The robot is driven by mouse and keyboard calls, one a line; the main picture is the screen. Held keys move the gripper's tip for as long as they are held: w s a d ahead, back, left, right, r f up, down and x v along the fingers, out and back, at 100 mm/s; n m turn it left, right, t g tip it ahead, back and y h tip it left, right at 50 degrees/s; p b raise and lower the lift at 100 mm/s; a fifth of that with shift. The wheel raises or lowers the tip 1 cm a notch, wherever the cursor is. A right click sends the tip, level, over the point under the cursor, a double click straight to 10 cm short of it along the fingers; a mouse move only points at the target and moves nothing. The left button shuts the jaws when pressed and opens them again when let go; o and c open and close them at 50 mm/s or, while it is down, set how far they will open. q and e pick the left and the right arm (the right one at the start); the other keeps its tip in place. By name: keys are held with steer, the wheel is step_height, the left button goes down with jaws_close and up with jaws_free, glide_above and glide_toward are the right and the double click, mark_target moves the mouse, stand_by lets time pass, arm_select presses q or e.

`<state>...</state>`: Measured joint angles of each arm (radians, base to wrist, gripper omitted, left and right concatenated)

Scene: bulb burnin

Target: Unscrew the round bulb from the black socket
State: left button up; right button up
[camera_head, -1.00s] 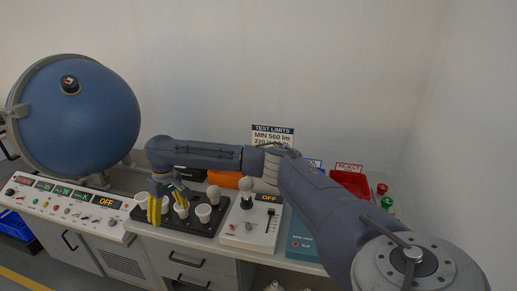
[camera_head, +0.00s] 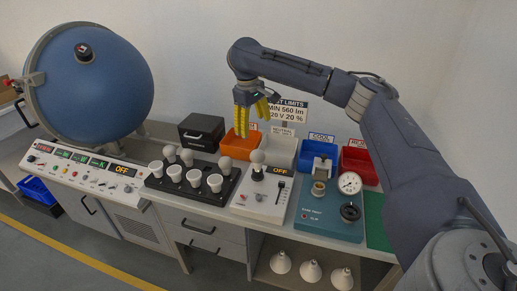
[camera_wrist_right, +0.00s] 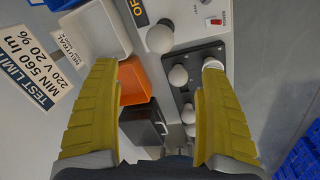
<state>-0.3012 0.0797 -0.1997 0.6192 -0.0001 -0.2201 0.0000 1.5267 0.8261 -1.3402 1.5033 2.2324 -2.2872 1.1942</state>
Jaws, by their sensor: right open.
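A round white bulb (camera_head: 257,157) stands upright in the black socket (camera_head: 257,173) on the white control box (camera_head: 262,197), whose display reads OFF. My right gripper (camera_head: 253,127) has yellow fingers, is open and empty, and points down above the orange bin, behind and above the bulb. In the right wrist view the fingers (camera_wrist_right: 158,70) are wide apart, and the bulb lies beyond their tips, apart from them. My left gripper is not in view.
A black rack (camera_head: 190,190) with several bulbs stands left of the control box. A teal tester (camera_head: 328,222) with a gauge is on its right. Behind are an orange bin (camera_head: 236,147), a TEST LIMITS sign (camera_head: 288,110) and a red bin (camera_head: 358,165). A blue sphere (camera_head: 95,85) stands far left.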

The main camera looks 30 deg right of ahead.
mark_target(257, 151)
steer(key=f, duration=0.5)
steer(key=d+f, duration=0.1)
steer(key=f, duration=0.4)
steer(key=d+f, duration=0.1)
steer(key=f, duration=0.4)
steer(key=shift+w+f, duration=0.25)
steer(key=shift+f, duration=0.05)
steer(key=c, duration=1.4)
steer(key=shift+n, duration=1.3)
